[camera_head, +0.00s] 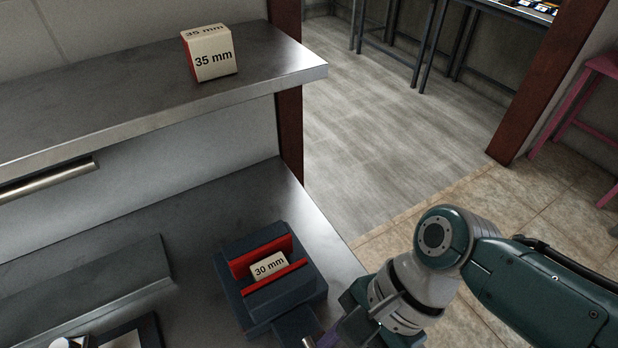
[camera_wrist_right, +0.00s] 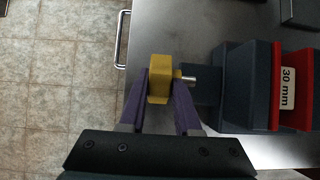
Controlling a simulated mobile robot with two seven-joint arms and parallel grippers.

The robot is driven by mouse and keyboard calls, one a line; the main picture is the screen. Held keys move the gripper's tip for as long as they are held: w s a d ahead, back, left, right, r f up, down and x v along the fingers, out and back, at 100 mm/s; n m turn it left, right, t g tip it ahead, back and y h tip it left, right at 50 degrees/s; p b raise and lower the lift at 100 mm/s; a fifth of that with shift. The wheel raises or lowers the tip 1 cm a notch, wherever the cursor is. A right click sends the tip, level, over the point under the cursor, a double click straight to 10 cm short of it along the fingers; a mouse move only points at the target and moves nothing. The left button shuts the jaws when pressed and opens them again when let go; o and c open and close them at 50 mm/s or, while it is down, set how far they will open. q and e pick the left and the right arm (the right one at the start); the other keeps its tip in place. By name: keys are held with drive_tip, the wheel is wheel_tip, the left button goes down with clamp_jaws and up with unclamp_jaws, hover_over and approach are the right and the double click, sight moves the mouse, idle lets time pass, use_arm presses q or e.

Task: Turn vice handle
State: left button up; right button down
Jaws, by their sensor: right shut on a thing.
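The vice (camera_head: 270,275) is dark blue-grey with red jaw faces and sits on the metal counter. A block labelled 30 mm (camera_head: 269,266) sits between its jaws; it also shows in the right wrist view (camera_wrist_right: 288,88). The yellow vice handle (camera_wrist_right: 159,80) is on a short metal shaft at the vice's near end. My right gripper (camera_wrist_right: 160,88) has purple fingers on both sides of the handle and is shut on it. In the head view my right gripper is at the bottom edge, and the handle is mostly hidden. My left gripper is not in view.
A block labelled 35 mm (camera_head: 209,53) stands on the raised metal shelf (camera_head: 120,110) at upper left. A metal ledge (camera_head: 85,290) lies on the counter left of the vice. The counter edge drops to tiled floor at right.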

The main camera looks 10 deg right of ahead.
idle(0.4)
drive_tip(key=c, duration=0.6)
unclamp_jaws()
drive_tip(key=p+v, duration=0.3)
drive_tip(key=v, duration=0.7)
drive_tip(key=shift+d+f, duration=0.1)
